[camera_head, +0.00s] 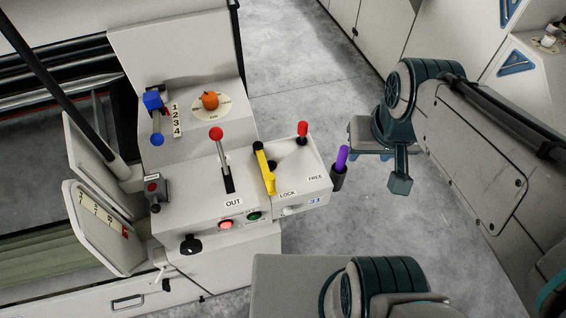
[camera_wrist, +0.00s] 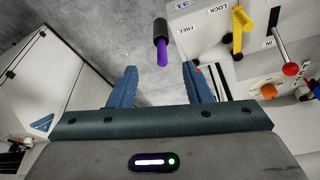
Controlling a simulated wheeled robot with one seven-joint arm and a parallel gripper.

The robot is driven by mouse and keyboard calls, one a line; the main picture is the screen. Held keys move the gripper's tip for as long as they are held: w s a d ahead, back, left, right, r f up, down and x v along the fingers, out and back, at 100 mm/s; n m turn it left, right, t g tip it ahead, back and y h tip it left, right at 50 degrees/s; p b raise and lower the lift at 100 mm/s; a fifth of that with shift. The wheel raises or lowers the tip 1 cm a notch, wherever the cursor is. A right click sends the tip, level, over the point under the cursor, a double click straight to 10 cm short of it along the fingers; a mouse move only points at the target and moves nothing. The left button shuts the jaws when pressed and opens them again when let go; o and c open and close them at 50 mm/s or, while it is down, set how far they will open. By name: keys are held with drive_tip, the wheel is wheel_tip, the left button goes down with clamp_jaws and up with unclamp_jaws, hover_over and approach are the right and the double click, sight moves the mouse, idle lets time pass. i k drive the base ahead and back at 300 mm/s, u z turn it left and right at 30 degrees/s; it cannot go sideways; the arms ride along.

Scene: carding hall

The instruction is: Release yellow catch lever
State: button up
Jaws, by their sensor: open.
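The yellow catch lever (camera_head: 265,170) stands on top of the pale control box (camera_head: 313,180), near the LOCK label, with a black knob at its upper end. Its lower end is by the box's front edge. In the wrist view the yellow lever (camera_wrist: 238,32) is at the upper right, outside my fingers. My gripper (camera_wrist: 159,75) is open and empty. In the head view my gripper (camera_head: 398,180) hangs to the right of the box, clear of the lever. A purple-handled lever (camera_head: 341,158) stands between them; in the wrist view its handle (camera_wrist: 162,52) appears between my fingertips.
An orange knob (camera_head: 210,100) and a blue handle (camera_head: 153,101) sit further back. A red button (camera_head: 226,225) and a green button (camera_head: 254,216) are on the front. Grey floor (camera_head: 300,50) is open behind.

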sight(269, 178)
drive_tip(key=u, duration=0.9)
drive_tip(key=k, duration=0.6)
drive_tip(key=z, duration=0.25)
drive_tip(key=i, duration=0.5)
